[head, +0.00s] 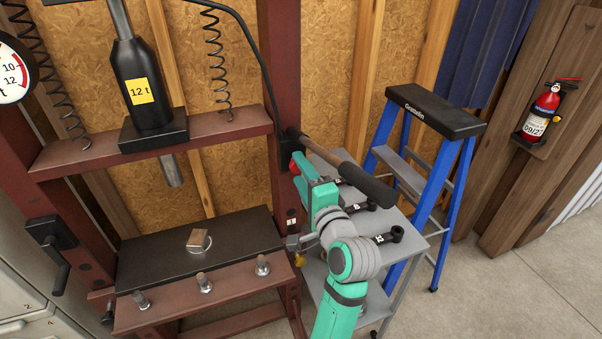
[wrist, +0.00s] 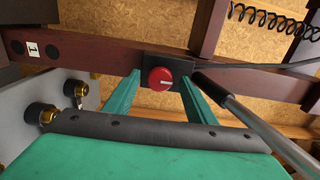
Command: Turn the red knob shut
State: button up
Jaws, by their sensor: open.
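The red knob (wrist: 161,79) is round with a white line on its face, lying roughly level in the picture. It sits on a small black block (wrist: 168,67) on the dark red press frame. In the head view only a bit of the knob (head: 294,164) shows beside the upright, next to my gripper. My gripper (wrist: 160,86) is open, its teal fingers on the left and right of the knob, with gaps visible. I cannot tell how far the fingertips are from the block. In the head view my gripper (head: 302,174) is partly hidden by the pump handle and my arm.
A pump handle (head: 360,182) with a black grip runs close over my gripper; its rod (wrist: 245,118) lies right of the fingers. A grey cart (head: 415,228) stands beside my arm, a blue stepladder (head: 450,190) beyond. Brass fittings (wrist: 76,90) show at left.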

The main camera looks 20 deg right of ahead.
jog(key=s, duration=1)
jog(key=shift+s+d, duration=0.2)
jog(key=shift+s, duration=0.1)
jog(key=s+a+f+n+g+h, duration=0.1)
jog(key=s+a+f+n, duration=0.15)
jog(key=f, duration=0.55)
jog(key=s+a+f+n+h, duration=0.1)
jog(key=s+a+f+n, duration=0.2)
jog(key=f, duration=0.5)
jog(key=s+a+f+n+g+h, duration=0.1)
jog(key=s+a+f, duration=0.1)
jog(key=s+f, duration=0.45)
jog(key=s+a+f+n+y, duration=0.1)
jog(key=s+a+f+n, duration=0.2)
jog(key=s, duration=0.7)
jog(key=s+a+f+n+y, duration=0.1)
jog(key=s+a+f+n, duration=0.2)
jog(key=s+a+n, duration=0.5)
jog(key=s+a, duration=0.1)
jog(key=s, duration=0.2)
jog(key=shift+a+g, duration=0.25)
jog(key=shift+g, duration=0.05)
